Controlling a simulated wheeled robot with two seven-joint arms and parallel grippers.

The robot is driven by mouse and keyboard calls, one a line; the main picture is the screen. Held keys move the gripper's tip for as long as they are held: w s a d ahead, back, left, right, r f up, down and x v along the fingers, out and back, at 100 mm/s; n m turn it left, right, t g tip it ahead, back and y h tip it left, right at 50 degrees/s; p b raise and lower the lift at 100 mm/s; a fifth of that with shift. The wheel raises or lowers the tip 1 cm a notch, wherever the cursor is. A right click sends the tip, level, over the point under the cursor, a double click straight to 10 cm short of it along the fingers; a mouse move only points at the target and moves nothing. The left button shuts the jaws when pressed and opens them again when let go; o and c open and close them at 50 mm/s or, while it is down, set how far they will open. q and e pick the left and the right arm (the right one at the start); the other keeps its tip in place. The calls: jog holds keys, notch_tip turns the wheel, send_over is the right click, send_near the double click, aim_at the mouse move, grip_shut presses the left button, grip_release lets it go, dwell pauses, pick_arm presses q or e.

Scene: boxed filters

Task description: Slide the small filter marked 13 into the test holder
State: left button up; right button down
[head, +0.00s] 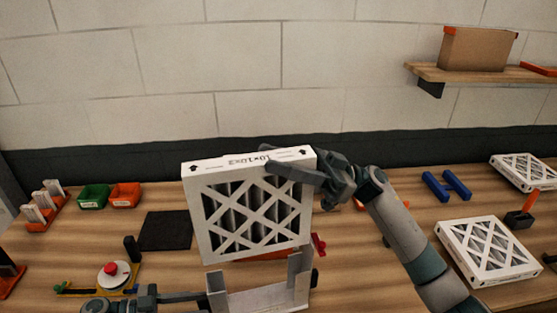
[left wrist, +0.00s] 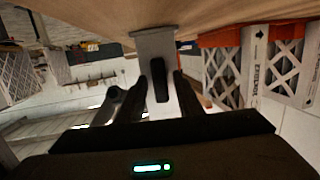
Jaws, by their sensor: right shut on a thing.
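A white-framed filter (head: 250,213) with a lattice face and dark pleats stands upright in the head view. My right gripper (head: 275,165) is shut on its top edge near the right corner. The print on top appears upside down; I cannot make out a 13. The pale test holder (head: 262,298) stands just below the filter, its side posts rising at left and right. Whether the filter's lower edge is in the posts is unclear. My left gripper (head: 188,297) is at the holder's left side; in the left wrist view its fingers are apart around a grey slotted plate (left wrist: 155,45).
Two other white filters lie at right, one near (head: 487,250) and one farther back (head: 525,170). Blue blocks (head: 447,186), a black mat (head: 165,231), green (head: 93,196) and orange bins (head: 125,195) and a red-button device (head: 112,270) are on the table.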

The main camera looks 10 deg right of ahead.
pick_arm(q)
jog(key=shift+x, duration=1.05)
jog(key=shift+c, duration=0.6)
jog(key=c, duration=0.6)
jog(key=shift+c, duration=0.3)
jog(key=shift+r, duration=0.2)
pick_arm(e)
jog(key=shift+d, duration=0.1)
jog(key=shift+w+d, duration=0.15)
jog(key=shift+d, duration=0.5)
